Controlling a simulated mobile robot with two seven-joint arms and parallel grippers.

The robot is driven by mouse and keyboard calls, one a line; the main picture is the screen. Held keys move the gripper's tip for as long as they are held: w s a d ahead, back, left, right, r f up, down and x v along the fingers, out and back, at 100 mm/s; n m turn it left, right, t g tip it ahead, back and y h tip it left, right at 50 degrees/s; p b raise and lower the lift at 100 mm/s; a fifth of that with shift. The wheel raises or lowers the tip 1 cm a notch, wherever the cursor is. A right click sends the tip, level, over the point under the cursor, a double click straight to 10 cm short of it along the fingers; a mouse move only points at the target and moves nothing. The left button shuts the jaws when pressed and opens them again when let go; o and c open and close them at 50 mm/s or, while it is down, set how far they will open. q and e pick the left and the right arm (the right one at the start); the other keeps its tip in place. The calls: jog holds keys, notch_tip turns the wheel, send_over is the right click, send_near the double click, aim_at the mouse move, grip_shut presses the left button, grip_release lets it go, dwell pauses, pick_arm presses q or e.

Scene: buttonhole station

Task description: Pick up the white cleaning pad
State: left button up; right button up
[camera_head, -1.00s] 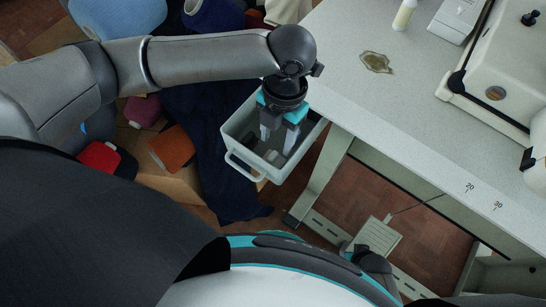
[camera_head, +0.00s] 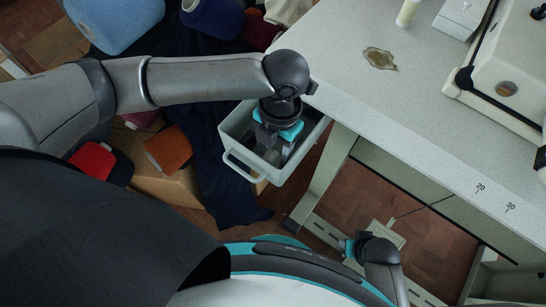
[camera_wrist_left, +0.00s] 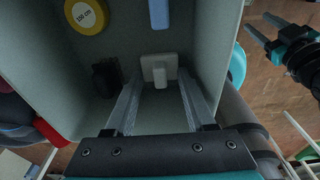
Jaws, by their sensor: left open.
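The white cleaning pad (camera_wrist_left: 147,69), a pale square with a raised block on it, lies on the floor of a grey-green bin (camera_wrist_left: 205,45) in the left wrist view. My left gripper (camera_wrist_left: 158,82) is open and reaches down into the bin. Its two fingers stand on either side of the pad's near part, with nothing gripped. In the head view the left gripper (camera_head: 271,148) is inside the bin (camera_head: 239,160), and I cannot make out the pad there. My right gripper (camera_wrist_left: 265,28) is outside the bin, its fingers apart and empty.
A yellow 150 cm tape (camera_wrist_left: 86,14), a blue block (camera_wrist_left: 159,14) and a black item (camera_wrist_left: 106,77) share the bin. The bin walls are close around the gripper. The table (camera_head: 410,110) is right of the bin; thread cones (camera_head: 168,148) are left.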

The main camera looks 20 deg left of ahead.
pick_arm(q)
grip_shut()
dwell(0.3)
jog(key=shift+r, duration=0.15)
dwell(0.4)
jog(key=shift+r, duration=0.15)
jog(key=shift+r+p, duration=0.4)
jog(key=shift+r, duration=0.25)
notch_tip(320, 180, up, 6)
jog(key=p, duration=0.2)
jog(key=shift+r+p, duration=0.1)
jog(key=shift+p, duration=0.3)
notch_tip(320, 180, up, 6)
jog(key=p, duration=0.2)
send_over(274, 155)
notch_tip(274, 155, up, 6)
jog(key=p, duration=0.2)
jog(key=shift+p, duration=0.35)
pick_arm(e)
jog(key=s+d+f, duration=0.2)
jog(key=s+d, duration=0.1)
jog(key=s, duration=0.2)
jog(key=s+d+f, duration=0.2)
jog(key=s+d, duration=0.1)
jog(key=s, duration=0.3)
jog(key=shift+s+f+h, duration=0.15)
jog(key=shift+f+h, duration=0.15)
jog(key=shift+f, duration=0.1)
